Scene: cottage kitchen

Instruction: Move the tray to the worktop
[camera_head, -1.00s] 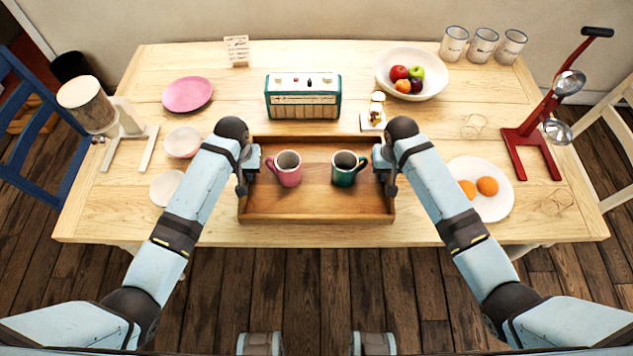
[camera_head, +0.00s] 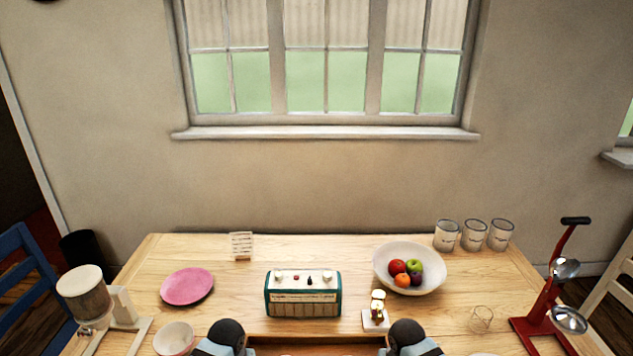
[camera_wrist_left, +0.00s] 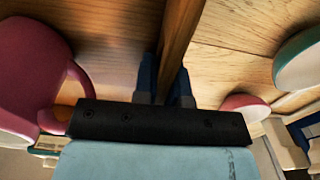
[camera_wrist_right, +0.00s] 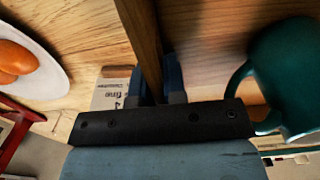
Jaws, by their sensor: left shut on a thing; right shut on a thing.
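The wooden tray (camera_head: 330,350) shows only as a strip at the bottom edge of the head view. My left gripper (camera_wrist_left: 166,75) is shut on the tray's side wall (camera_wrist_left: 180,35), with a finger on each side of it. My right gripper (camera_wrist_right: 153,80) is shut on the opposite wall (camera_wrist_right: 143,40) in the same way. A pink mug (camera_wrist_left: 25,75) stands in the tray beside my left gripper. A dark green mug (camera_wrist_right: 290,85) stands in it beside my right gripper. I cannot tell whether the tray touches the table. No worktop is visible.
On the table, a teal radio (camera_head: 303,295) stands just beyond the tray, with a small figurine (camera_head: 376,308) to its right. A pink plate (camera_head: 187,286), fruit bowl (camera_head: 408,268), canisters (camera_head: 473,235) and red stand (camera_head: 545,325) surround it. A wall with a window (camera_head: 325,70) rises behind.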

